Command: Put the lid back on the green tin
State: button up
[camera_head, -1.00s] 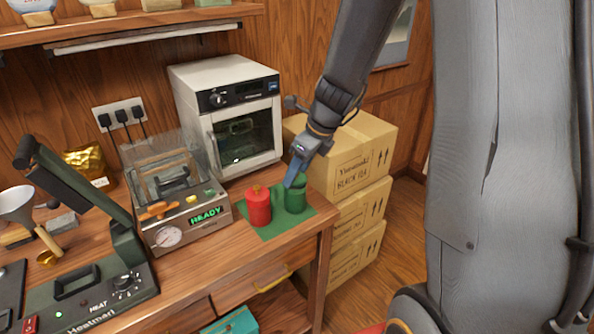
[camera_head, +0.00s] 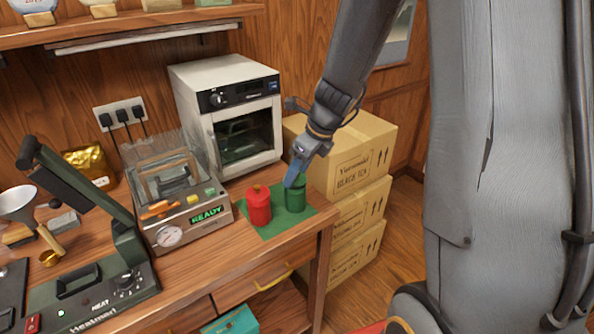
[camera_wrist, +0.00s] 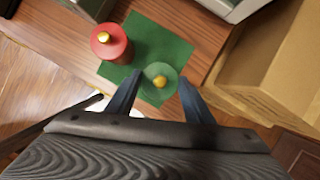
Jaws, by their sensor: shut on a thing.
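The green tin (camera_head: 296,198) stands upright on a green mat (camera_head: 272,230) at the right end of the bench. Its lid, a green disc with a gold knob (camera_wrist: 160,81), shows from above in the wrist view. My gripper (camera_wrist: 160,77) has one finger on each side of the lid and is shut on it. In the head view my gripper (camera_head: 292,182) is at the top of the tin. The lid is right over or on the tin; I cannot tell whether it is fully seated, since the fingers hide the rim.
A red tin (camera_head: 258,206) with a gold knob stands close at the left on the same mat. A machine with a READY display (camera_head: 190,215) and a white oven (camera_head: 228,115) stand further left and behind. Cardboard boxes (camera_head: 350,165) are stacked beyond the bench's right edge.

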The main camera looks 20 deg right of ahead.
dwell(0.4)
jog(key=o, duration=1.6)
jog(key=shift+r, duration=0.1)
jog(key=shift+r+p, duration=3.45)
jog(key=shift+p, duration=0.55)
jog(key=shift+c, duration=0.4)
grip_shut()
jog(key=shift+f, duration=0.3)
